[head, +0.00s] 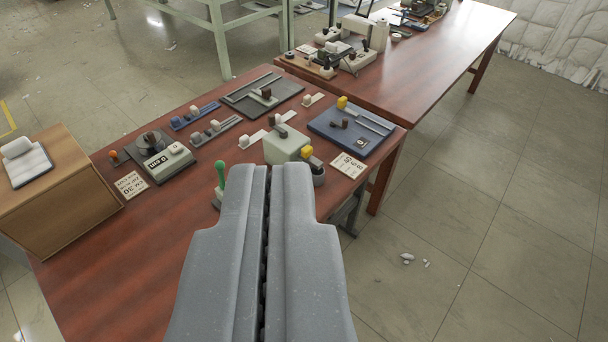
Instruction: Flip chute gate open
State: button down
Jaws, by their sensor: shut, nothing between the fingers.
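My gripper (278,172) is shut and empty, its tips over the near right part of a red-brown table (130,262). No part is clearly recognisable as the chute gate. Just beyond the tips is a pale green box (284,147) with a dark handle and a yellow knob (307,152). Left of the tips stands a green-knobbed lever (220,174); its base is partly hidden by my gripper. Farther right is a blue plate (340,142) with a slot and a yellow knob (342,102). The gripper's contact with any of these cannot be told.
A dark slotted plate (240,102), slider strips (194,118) and a counter device (168,161) lie farther back. A wooden box (60,205) stands at left. A second table (440,58) with devices is behind. The floor (470,225) at right is mostly clear.

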aim_at(307, 151)
jog(key=u, duration=0.05)
jog(key=k, duration=0.25)
jog(key=z, duration=0.55)
jog(key=i, duration=1.95)
jog(key=u, duration=0.8)
